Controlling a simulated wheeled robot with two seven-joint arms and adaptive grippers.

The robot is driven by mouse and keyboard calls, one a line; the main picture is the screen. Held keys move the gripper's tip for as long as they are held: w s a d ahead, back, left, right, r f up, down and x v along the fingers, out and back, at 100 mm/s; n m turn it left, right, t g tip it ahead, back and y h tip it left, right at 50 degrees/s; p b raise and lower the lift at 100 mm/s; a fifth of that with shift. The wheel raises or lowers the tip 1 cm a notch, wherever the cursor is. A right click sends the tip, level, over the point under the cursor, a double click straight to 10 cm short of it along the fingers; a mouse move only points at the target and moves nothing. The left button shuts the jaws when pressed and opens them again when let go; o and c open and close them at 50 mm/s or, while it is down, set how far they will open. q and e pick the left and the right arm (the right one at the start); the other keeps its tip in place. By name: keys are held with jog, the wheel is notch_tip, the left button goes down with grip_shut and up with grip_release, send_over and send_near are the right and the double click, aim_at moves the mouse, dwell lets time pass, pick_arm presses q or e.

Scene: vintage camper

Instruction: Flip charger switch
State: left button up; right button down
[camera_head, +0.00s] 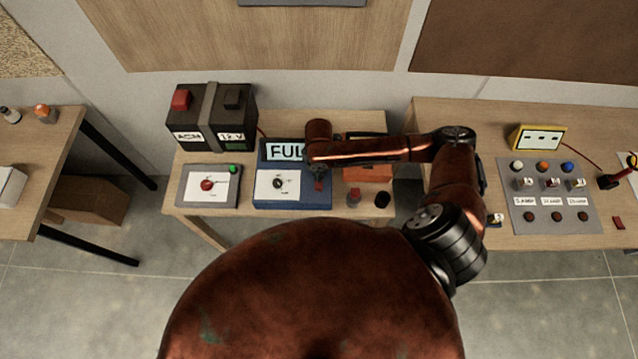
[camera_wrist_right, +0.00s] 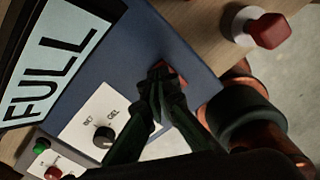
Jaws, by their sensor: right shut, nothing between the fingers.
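The blue charger (camera_head: 291,201) stands on the wooden bench. Its display (camera_head: 283,151) reads FULL, and a black dial (camera_head: 278,183) sits on a white plate on its front. A red switch (camera_head: 319,184) is at the right of the charger's face. My right gripper (camera_head: 317,171) is over the charger's right part, pointing down. In the right wrist view its shut, empty fingertips (camera_wrist_right: 162,73) are at the red switch (camera_wrist_right: 178,76) and hide most of it. I cannot tell whether they touch it. My left gripper is not in view.
A black battery (camera_head: 222,142) labelled AGM and 12 V stands behind a grey box (camera_head: 191,197) with a red knob and lit green lamp. A red-capped item (camera_head: 353,195) stands right of the charger. A grey switch panel (camera_head: 546,202) lies on the right table.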

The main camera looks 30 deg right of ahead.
jog(key=shift+f, duration=0.55)
jog(key=shift+r, duration=0.1)
notch_tip(320, 180, up, 7)
jog(key=p, duration=0.7)
jog(key=shift+p, duration=0.35)
dwell(0.3)
